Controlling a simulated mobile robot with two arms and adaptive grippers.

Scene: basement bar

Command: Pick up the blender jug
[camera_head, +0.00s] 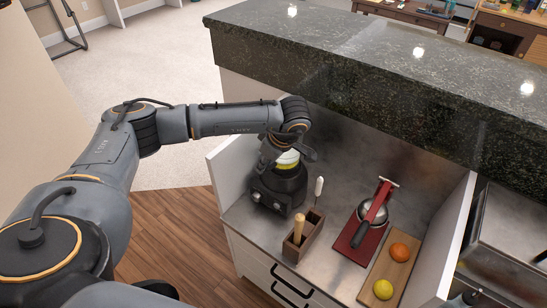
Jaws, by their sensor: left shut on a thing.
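A black blender base (277,189) stands on the grey metal counter at its left end. The blender jug (287,159) shows only as a small pale and yellowish part just above the base. My left gripper (289,147) is over it, pointing down, and is shut on the jug. The gripper and wrist hide most of the jug. I cannot tell whether the jug is seated on the base or just clear of it. My right gripper is not in view.
A wooden holder (304,234) with bar tools stands right of the blender. Farther right are a red citrus press (367,217) and a board (388,268) with an orange (400,252) and a lemon (383,289). A raised dark stone bar top (390,75) overhangs behind. White side panels bound the counter.

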